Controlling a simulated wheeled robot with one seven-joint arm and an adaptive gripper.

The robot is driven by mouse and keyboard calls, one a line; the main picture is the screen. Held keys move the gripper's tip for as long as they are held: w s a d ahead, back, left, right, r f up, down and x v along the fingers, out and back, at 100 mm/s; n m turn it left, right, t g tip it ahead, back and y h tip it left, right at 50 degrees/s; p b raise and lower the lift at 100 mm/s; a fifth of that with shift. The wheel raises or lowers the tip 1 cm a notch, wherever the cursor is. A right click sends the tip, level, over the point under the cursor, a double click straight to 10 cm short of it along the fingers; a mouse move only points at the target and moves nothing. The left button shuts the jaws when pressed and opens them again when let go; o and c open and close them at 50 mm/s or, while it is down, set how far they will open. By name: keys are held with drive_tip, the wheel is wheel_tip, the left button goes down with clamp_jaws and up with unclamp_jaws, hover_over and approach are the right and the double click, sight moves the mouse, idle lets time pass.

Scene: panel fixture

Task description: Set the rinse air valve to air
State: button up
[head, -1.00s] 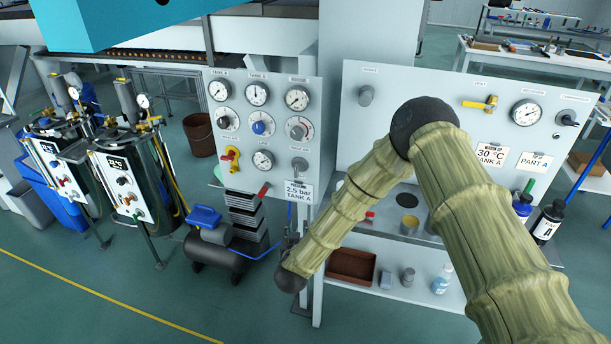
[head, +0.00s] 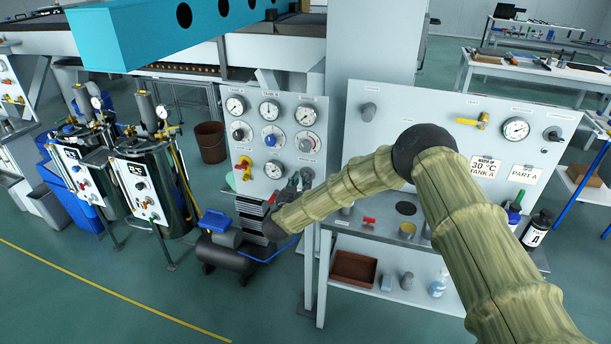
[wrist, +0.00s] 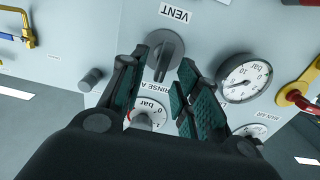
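The rinse air valve is a dark grey rotary knob (wrist: 164,56) on the light grey panel. In the wrist view it lies ahead between my fingertips, its bar handle roughly upright in the picture. A label reading VENT (wrist: 175,13) is above it there, and a partly hidden RINSE A... label (wrist: 154,88) is below. No label reading air shows clearly. The knob also shows in the head view (head: 307,173), just right of my gripper (head: 291,184). In the wrist view my gripper (wrist: 164,66) is open, its fingers either side of the knob; contact cannot be told.
A pressure gauge (wrist: 245,78) and a red-and-yellow valve (wrist: 300,92) are to the right in the wrist view. A regulator knob (wrist: 143,120) lies between the fingers, lower down.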

drive_tip(key=shift+p+x, duration=0.3)
drive_tip(key=shift+x, duration=0.95)
drive_tip(key=shift+w, duration=0.1)
